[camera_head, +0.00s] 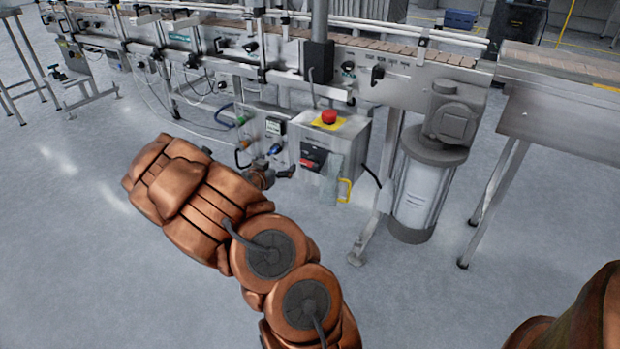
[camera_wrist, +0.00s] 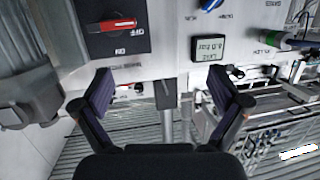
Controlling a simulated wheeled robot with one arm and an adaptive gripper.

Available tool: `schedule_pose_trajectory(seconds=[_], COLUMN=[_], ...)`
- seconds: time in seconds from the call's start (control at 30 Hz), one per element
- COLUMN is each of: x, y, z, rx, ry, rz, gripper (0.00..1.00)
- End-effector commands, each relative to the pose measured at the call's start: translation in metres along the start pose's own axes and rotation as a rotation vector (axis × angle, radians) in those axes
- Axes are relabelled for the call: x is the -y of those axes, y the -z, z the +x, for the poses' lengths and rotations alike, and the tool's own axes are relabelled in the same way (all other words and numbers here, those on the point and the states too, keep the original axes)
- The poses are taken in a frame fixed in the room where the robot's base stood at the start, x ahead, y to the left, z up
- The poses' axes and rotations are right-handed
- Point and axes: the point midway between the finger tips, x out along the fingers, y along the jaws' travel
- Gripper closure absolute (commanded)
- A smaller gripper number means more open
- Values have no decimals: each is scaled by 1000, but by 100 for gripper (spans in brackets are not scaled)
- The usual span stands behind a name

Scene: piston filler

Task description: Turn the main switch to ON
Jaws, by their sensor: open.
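The main switch is a red handle on a black plate on the front of a grey control box; it shows in the head view (camera_head: 311,162) and at the upper left of the wrist view (camera_wrist: 113,24). Its handle lies about level in the wrist view, its right end close to the upside-down OFF label; the ON label is below it. My gripper (camera_wrist: 162,88) is open and empty, its fingers apart from the switch. In the head view my gripper (camera_head: 282,172) is just left of the switch, in front of the panel.
A red emergency button (camera_head: 329,116) on a yellow plate tops the box. A small gauge display (camera_wrist: 208,50) and blue knob (camera_wrist: 211,4) sit beside the switch. A conveyor (camera_head: 380,88) runs behind; floor in front is clear.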

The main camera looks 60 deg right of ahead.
Motion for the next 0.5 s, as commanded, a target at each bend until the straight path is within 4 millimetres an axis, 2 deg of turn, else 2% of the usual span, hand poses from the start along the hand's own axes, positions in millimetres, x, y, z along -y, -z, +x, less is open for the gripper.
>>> schedule_pose_trajectory(seconds=[0.03,0.17,0.3,0.5], x=[-13,-38,-53,-59], y=[-21,-33,-39,-36], z=[12,26,32,38], rx=[-42,-139,-199,-221], ry=[-34,-104,-145,-161], rz=[-7,-10,-17,-15], gripper=[2,2,2,2])
